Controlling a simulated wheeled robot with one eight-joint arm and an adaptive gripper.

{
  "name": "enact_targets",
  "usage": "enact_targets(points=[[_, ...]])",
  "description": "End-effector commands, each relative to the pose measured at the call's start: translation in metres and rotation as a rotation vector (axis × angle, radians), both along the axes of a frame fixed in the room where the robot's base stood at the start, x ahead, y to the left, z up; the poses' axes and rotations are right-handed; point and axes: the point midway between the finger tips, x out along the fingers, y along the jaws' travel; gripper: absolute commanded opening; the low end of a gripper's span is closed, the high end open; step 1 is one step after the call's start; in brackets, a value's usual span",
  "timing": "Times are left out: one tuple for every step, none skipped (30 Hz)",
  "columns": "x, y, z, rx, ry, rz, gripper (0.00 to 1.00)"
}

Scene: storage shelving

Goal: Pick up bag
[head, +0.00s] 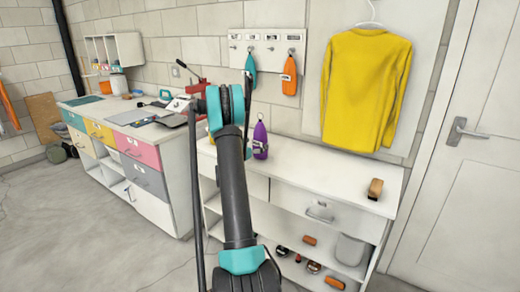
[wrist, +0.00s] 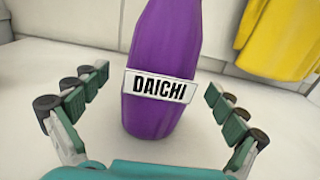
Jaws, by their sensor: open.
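A purple bottle-shaped bag (wrist: 158,60) with a white label reading DAICHI stands upright on a white surface in the wrist view. In the head view the purple bag (head: 261,138) stands on top of the white cabinet, just right of my arm, with a small ring at its top. My gripper (wrist: 156,82) is open, with one finger on each side of the bag's lower part. A gap shows between each finger and the bag. The gripper is mostly hidden behind my arm in the head view.
The white cabinet top (head: 335,178) is clear right of the bag up to a brown block (head: 375,189). A yellow shirt (head: 367,88), a teal bag (head: 251,68) and an orange bag (head: 289,75) hang on the wall. A door (head: 455,170) is at right.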

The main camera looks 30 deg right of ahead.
Motion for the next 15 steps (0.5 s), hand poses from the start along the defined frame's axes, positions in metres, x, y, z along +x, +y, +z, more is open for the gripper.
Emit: enact_targets(points=[[0.002, -0.009, 0.001, 0.0, 0.0, -0.003, 0.97], [0.003, -0.013, 0.001, 0.0, 0.0, -0.003, 0.97], [0.006, -0.018, 0.0, 0.0, 0.0, -0.003, 0.97], [0.008, -0.021, 0.0, 0.0, 0.0, -0.002, 0.97], [0.009, -0.024, 0.0, 0.0, 0.0, -0.001, 0.97], [0.01, -0.026, 0.0, 0.0, 0.0, -0.001, 0.97], [0.011, -0.027, 0.0, 0.0, 0.0, -0.001, 0.97], [0.011, -0.027, 0.0, 0.0, 0.0, 0.0, 0.97], [0.011, -0.027, 0.0, 0.0, 0.0, 0.0, 0.97], [0.011, -0.027, 0.0, 0.0, 0.0, 0.0, 0.97], [0.011, -0.027, 0.0, 0.0, 0.0, 0.0, 0.97], [0.011, -0.027, 0.0, 0.0, 0.0, 0.0, 0.97], [0.011, -0.027, 0.0, 0.0, 0.0, 0.0, 0.95], [0.011, -0.027, 0.0, 0.0, 0.0, 0.0, 0.92], [0.011, -0.027, 0.0, 0.0, 0.0, 0.0, 0.87]])
